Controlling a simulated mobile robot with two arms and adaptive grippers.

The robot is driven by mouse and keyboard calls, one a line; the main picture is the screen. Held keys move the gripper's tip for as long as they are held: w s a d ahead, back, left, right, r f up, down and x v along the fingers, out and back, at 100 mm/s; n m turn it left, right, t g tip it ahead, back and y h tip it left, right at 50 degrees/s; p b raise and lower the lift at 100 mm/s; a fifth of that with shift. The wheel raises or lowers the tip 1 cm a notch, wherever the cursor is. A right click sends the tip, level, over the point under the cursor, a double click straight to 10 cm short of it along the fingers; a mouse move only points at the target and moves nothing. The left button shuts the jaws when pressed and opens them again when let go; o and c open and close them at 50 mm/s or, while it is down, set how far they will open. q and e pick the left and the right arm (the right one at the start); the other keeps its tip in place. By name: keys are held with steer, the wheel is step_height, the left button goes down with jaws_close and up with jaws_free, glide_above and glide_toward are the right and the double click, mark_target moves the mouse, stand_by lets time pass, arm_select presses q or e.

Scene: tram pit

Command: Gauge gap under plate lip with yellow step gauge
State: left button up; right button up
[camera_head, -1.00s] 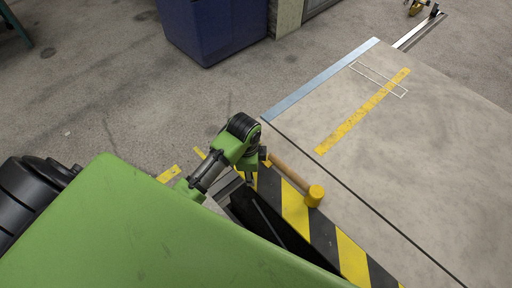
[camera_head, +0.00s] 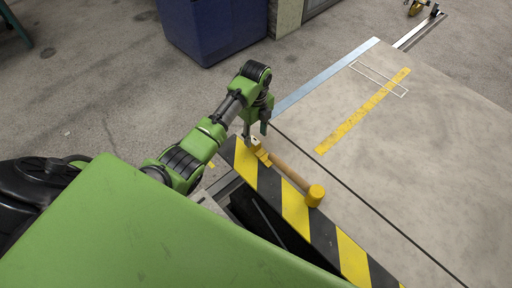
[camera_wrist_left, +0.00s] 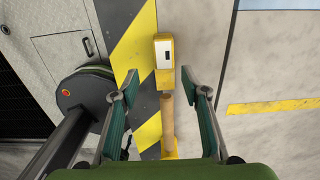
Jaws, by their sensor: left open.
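A yellow block with a white label (camera_wrist_left: 164,52), which looks like the step gauge, lies at the end of a wooden handle. In the head view the block (camera_head: 261,154) is small and partly behind my gripper. My left gripper (camera_head: 255,133) is open and empty; in the wrist view its fingers (camera_wrist_left: 158,74) stand to either side of the block and handle, apart from them. The pale plate (camera_head: 430,140) lies to the right of a dark seam. Its lip and any gap under it cannot be made out. My right gripper is not in view.
A yellow strip (camera_head: 360,112) and a white outlined rectangle mark the plate. A blue bin (camera_head: 212,28) stands at the back. The floor at left is largely clear.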

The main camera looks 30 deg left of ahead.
mark_target(256, 143)
arm_select(q)
steer(key=shift+w+a+f+b, duration=0.1)
steer(key=shift+w+f+b, duration=0.1)
steer(key=shift+f, duration=1.55)
steer(key=shift+w+f+b, duration=0.1)
steer(key=shift+w+f, duration=0.05)
steer(key=shift+f, duration=1.6)
steer(key=c, duration=1.1)
